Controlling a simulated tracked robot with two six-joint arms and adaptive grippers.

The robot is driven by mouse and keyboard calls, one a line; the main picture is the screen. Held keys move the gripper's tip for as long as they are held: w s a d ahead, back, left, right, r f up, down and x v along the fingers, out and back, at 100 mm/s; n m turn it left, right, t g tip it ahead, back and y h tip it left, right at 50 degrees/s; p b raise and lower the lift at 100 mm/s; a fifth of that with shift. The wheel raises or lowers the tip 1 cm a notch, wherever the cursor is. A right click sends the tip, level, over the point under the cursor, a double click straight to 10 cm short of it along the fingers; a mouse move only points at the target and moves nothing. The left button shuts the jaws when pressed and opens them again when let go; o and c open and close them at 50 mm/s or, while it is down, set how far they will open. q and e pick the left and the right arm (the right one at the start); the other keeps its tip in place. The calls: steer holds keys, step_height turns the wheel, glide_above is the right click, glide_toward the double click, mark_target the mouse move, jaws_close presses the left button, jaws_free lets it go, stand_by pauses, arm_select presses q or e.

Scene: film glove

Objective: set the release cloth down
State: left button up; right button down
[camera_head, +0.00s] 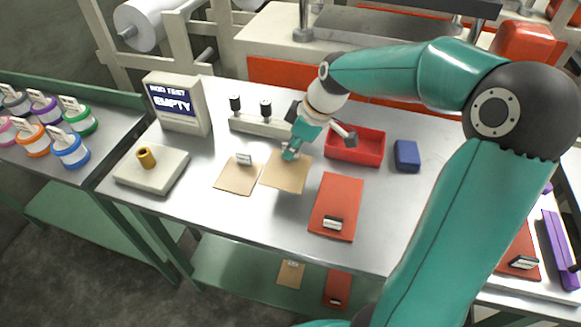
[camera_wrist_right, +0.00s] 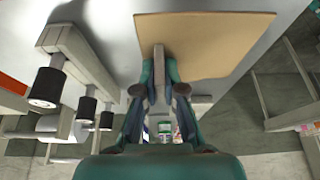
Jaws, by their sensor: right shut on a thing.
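The release cloth (camera_head: 287,175) is a thin tan square in the middle of the metal table. My right gripper (camera_head: 290,153) is at its far edge, shut on its small upright grey tab. In the right wrist view the cloth (camera_wrist_right: 215,45) spreads out beyond the fingers (camera_wrist_right: 160,88), with the tab between them. It looks roughly level, at or just above the table; I cannot tell whether it touches. A second tan square (camera_head: 231,180) with a white tab lies just left of it. My left gripper is not in view.
A red panel (camera_head: 338,195) with a tab lies to the right on the table (camera_head: 215,218). Behind it are a red tray (camera_head: 369,160) and a blue block (camera_head: 407,155). A rail with black knobs (camera_head: 262,125) stands behind the cloth. A screen box (camera_head: 181,105) stands back left.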

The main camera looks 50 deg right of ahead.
mark_target(292, 167)
steer(key=shift+s+f, duration=0.1)
steer(key=shift+f, duration=3.05)
steer(key=c, duration=1.3)
jaws_free()
steer(key=shift+o, duration=0.2)
steer(key=shift+r, duration=0.1)
steer(key=v, duration=1.2)
steer(key=shift+s+d+b, duration=0.1)
steer(key=shift+b, duration=0.2)
